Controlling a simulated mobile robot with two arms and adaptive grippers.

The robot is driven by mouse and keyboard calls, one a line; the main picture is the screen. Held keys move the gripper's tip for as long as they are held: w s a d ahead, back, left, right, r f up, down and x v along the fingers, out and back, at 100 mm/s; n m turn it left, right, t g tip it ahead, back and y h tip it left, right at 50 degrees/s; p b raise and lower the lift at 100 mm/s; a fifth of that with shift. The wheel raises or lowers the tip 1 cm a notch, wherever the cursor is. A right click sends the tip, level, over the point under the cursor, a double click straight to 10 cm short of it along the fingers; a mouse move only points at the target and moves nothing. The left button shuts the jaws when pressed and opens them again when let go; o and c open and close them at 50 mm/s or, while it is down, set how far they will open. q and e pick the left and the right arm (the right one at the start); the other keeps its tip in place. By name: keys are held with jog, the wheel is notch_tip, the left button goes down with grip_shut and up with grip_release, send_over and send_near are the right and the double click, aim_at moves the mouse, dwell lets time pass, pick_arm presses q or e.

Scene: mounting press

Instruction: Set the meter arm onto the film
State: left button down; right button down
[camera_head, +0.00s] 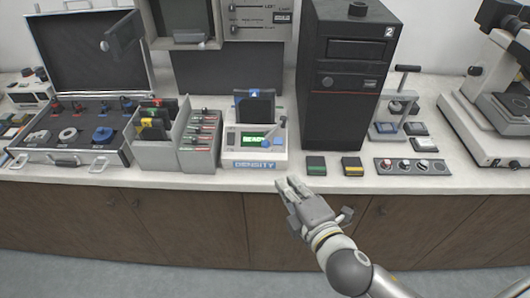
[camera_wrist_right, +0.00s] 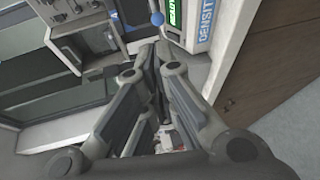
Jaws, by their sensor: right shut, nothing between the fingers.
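The density meter (camera_head: 254,159) is a white box with a green lit screen and a blue "DENSITY" label on its front. A small blue knob (camera_head: 266,143) shows on its right part; a blue ball (camera_wrist_right: 157,18) shows beside the meter (camera_wrist_right: 203,22) in the right wrist view. I cannot clearly make out the meter arm's shape or the film under it. A dark upright panel with a blue mark (camera_head: 254,106) stands at the meter's back. My right gripper (camera_head: 289,184) is shut and empty, in front of and below the meter, apart from it. My left gripper is not in view.
A tall black tower (camera_head: 345,90) stands to the right. Green-marked (camera_head: 316,165) and yellow-marked (camera_head: 352,166) blocks lie near the counter (camera_head: 220,178) edge, left of a button panel (camera_head: 411,166).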

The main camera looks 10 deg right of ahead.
jog(key=p+x, duration=0.3)
jog(key=x, duration=1.1)
jog(key=shift+a, duration=0.1)
